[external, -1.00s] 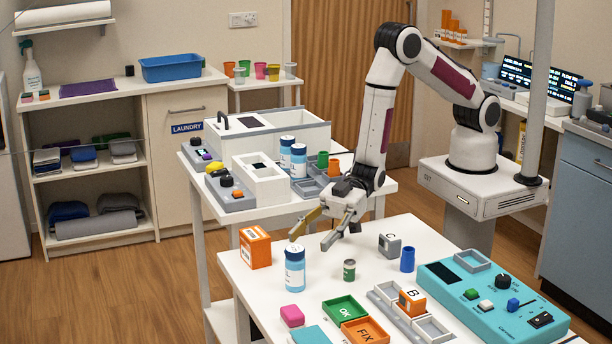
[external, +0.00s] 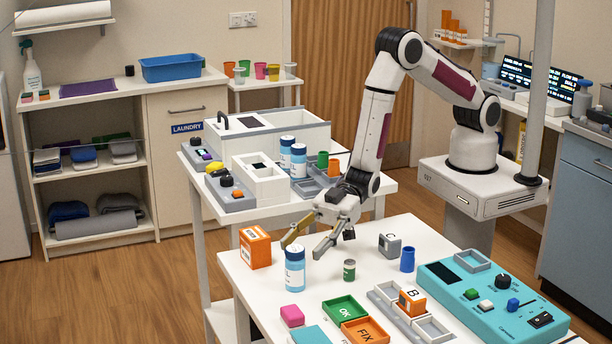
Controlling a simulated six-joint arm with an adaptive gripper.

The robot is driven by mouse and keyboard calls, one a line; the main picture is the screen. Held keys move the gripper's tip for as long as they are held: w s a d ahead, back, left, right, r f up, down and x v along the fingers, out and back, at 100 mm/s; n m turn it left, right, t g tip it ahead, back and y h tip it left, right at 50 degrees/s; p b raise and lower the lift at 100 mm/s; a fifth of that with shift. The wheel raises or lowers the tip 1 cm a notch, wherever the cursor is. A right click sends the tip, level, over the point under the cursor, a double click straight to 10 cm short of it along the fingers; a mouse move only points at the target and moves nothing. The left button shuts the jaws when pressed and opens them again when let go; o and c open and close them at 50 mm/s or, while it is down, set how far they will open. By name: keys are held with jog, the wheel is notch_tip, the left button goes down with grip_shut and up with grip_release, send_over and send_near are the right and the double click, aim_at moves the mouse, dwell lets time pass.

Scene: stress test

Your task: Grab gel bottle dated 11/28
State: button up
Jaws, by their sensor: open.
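A blue bottle (external: 295,273) with a white cap and a pale label stands upright on the front table. Two similar blue bottles, one behind (external: 286,153) and one in front (external: 298,163), stand together on the back table. No date is readable on any label. My gripper (external: 302,249) is open and empty, its fingers spread and angled down toward the front bottle's cap. One fingertip is left of the cap and the other right of it. I cannot tell whether the fingers are around the cap or behind it.
An orange box (external: 255,248) stands close left of the front bottle. A small green can (external: 349,270), a grey C cube (external: 389,246) and a blue cup (external: 407,259) stand to the right. Green (external: 345,309) and orange (external: 365,332) trays and a pink block (external: 292,316) lie nearer the front.

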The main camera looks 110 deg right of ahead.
aim_at(300, 247)
jog(key=x, duration=0.2)
jog(key=shift+w+a+r, duration=0.25)
jog(key=shift+a, duration=0.05)
jog(key=shift+x, duration=0.85)
jog(key=shift+c, duration=0.4)
jog(key=c, duration=1.2)
